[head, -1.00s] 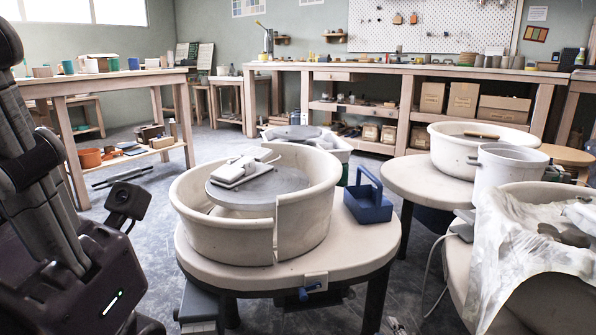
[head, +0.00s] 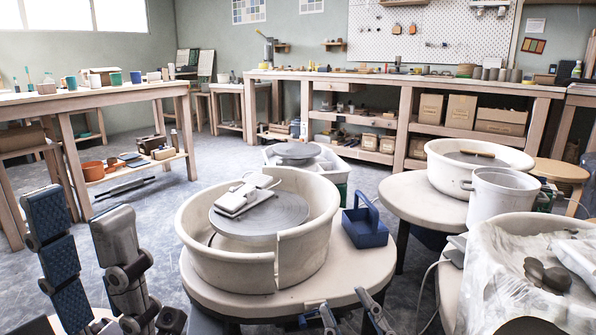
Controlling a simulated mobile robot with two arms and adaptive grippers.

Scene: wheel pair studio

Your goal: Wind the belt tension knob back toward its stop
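The pottery wheel (head: 277,262) stands at the front middle, with a grey disc inside a cream splash pan split at the front. A blue knob (head: 310,315) sits under the front edge of its round top, low in the head view, partly hidden by a gripper finger. My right gripper (head: 344,302) is open at the bottom edge. Its left finger overlaps or adjoins the knob in the picture; contact cannot be told. My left gripper (head: 80,208) is open and empty, fingers upright at lower left, well apart from the wheel.
A blue caddy (head: 365,228) and a white object (head: 238,200) on the disc are on the wheel. A second wheel (head: 408,193), a white bucket (head: 496,200) and a cloth-draped tub (head: 500,270) crowd the right.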

